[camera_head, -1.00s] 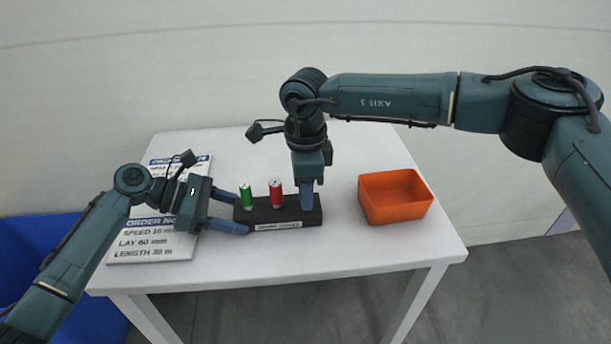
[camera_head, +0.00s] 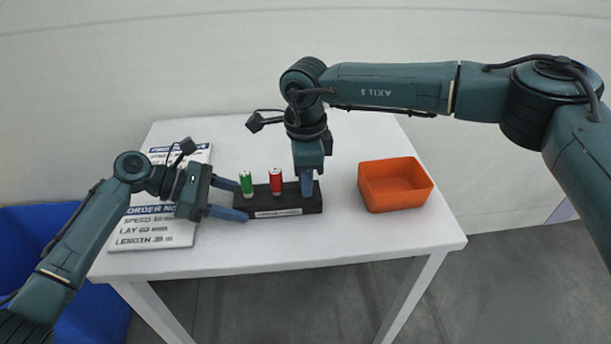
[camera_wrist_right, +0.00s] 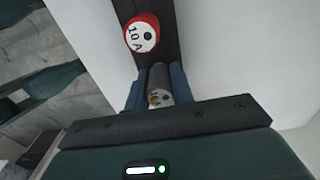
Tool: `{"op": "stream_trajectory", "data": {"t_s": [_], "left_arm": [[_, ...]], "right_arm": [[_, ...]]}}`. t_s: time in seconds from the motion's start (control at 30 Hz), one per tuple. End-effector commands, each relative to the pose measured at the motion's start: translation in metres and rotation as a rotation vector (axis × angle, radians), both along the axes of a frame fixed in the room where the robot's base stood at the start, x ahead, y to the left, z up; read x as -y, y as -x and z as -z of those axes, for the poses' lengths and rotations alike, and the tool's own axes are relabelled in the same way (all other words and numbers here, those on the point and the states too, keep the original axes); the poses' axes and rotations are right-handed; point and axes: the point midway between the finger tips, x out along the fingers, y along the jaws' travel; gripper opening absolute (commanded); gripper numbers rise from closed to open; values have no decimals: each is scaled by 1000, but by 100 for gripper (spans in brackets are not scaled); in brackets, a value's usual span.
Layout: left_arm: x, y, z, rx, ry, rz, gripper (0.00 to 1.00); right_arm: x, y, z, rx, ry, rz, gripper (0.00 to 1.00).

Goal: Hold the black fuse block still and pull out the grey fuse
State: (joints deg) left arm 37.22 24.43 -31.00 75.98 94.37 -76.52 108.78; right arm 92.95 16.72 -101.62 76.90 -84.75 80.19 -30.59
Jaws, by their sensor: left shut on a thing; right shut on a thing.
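The black fuse block (camera_head: 285,207) lies on the white table with a label on its front face. A green fuse (camera_head: 246,184) and a red fuse (camera_head: 276,181) stand upright in it. My left gripper (camera_head: 243,199) is shut on the left end of the block, one finger at the back and one at the front. My right gripper (camera_head: 307,184) points down at the block's right end. In the right wrist view its blue fingers are shut on the grey fuse (camera_wrist_right: 158,84), beside the red fuse (camera_wrist_right: 141,33). In the head view the grey fuse is hidden behind the fingers.
An orange bin (camera_head: 395,185) stands right of the block and looks empty. A printed order board (camera_head: 150,232) lies at the table's left. A blue container (camera_head: 40,225) stands left of the white table (camera_head: 330,245). The front of the table is clear.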

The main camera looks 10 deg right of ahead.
Motion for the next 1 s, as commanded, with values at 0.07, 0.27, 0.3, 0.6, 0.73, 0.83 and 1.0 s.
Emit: {"op": "stream_trajectory", "data": {"t_s": [0.07,0.27,0.3,0.6,0.73,0.83,1.0], "left_arm": [[0,0,-1,1,1,0,25],[0,0,-1,1,1,0,25],[0,0,-1,1,1,0,25],[0,0,-1,1,1,0,25],[0,0,-1,1,1,0,25],[0,0,-1,1,1,0,25],[0,0,0,1,1,0,25]], "right_arm": [[0,0,-1,1,-1,0,0],[0,-1,-7,2,-2,0,0],[0,0,-8,2,-2,0,0],[0,0,-17,1,-1,0,0],[0,0,-20,0,-1,0,0],[0,0,-23,0,-1,0,0],[0,0,-29,0,-1,0,0]]}}
